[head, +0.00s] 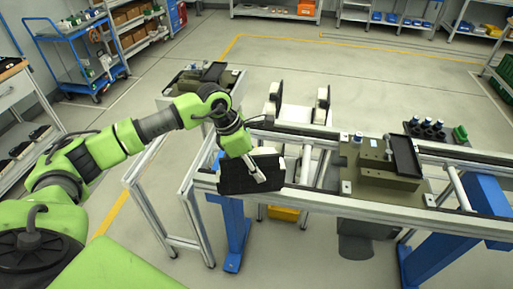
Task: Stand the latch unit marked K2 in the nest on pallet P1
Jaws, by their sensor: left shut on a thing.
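My left gripper (262,179) reaches down from the left arm over the near left end of the conveyor line. It is shut on a flat black unit (236,180), which is partly hidden behind the fingers. I cannot read a K2 mark on it. An olive pallet (405,183) sits on the line to the right, carrying a raised block (375,150) and an upright dark plate (406,156). Another pallet (230,79) with dark parts stands at the back left. No P1 mark is legible, and I cannot make out the nest clearly. My right gripper is not in view.
Two upright black-and-white posts (322,104) stand behind the line. A black rack of bottles (427,130) and a green item (460,134) are at the back right. A blue cart (75,50) is far left. Open rails lie between gripper and right-hand pallet.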

